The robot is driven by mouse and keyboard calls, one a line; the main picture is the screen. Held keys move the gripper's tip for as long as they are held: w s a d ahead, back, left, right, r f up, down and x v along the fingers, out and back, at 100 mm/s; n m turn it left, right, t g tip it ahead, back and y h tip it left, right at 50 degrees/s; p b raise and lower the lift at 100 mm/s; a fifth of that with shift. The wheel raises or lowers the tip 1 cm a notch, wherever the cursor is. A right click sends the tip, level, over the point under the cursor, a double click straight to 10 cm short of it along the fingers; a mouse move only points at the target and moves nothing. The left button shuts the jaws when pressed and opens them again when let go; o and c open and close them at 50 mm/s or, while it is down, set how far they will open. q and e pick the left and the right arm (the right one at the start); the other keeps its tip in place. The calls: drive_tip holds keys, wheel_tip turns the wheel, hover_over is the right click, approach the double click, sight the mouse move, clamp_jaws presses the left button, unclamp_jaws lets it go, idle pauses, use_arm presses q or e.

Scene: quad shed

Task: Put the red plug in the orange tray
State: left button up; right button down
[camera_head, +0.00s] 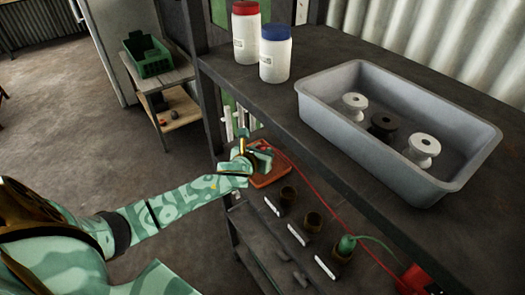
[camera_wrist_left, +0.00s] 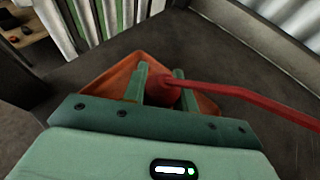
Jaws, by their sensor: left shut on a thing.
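My left gripper (camera_head: 262,154) is over the orange tray (camera_head: 272,178) on the lower shelf. In the left wrist view my left gripper (camera_wrist_left: 160,84) is shut on the red plug (camera_wrist_left: 163,96), which sits between its two green fingers. A red cable (camera_wrist_left: 245,94) runs from the plug to the right. The orange tray (camera_wrist_left: 206,107) lies behind and below the fingers there. I cannot tell whether the plug touches the tray floor. In the head view the gripper hides most of the plug. My right gripper is not in view.
A green plug (camera_head: 346,244) stands in one of several dark round sockets (camera_head: 312,222) right of the tray. The upper shelf holds a grey tub (camera_head: 400,120) with spools and two white jars (camera_head: 275,58). A green crate (camera_head: 147,55) stands on a side table.

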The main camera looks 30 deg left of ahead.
use_arm(q)
drive_tip(key=shift+f, duration=0.1)
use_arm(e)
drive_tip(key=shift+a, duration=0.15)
use_arm(q)
drive_tip(key=o, duration=1)
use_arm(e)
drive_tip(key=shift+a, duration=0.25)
use_arm(q)
drive_tip(key=shift+s+r, duration=0.25)
drive_tip(key=shift+r, duration=0.05)
drive_tip(key=p+v, duration=0.3)
drive_tip(key=v, duration=0.7)
drive_tip(key=shift+s, duration=0.15)
drive_tip(key=shift+s+d+r, duration=0.1)
drive_tip(key=shift+s+r, duration=0.1)
drive_tip(key=shift+s, duration=0.35)
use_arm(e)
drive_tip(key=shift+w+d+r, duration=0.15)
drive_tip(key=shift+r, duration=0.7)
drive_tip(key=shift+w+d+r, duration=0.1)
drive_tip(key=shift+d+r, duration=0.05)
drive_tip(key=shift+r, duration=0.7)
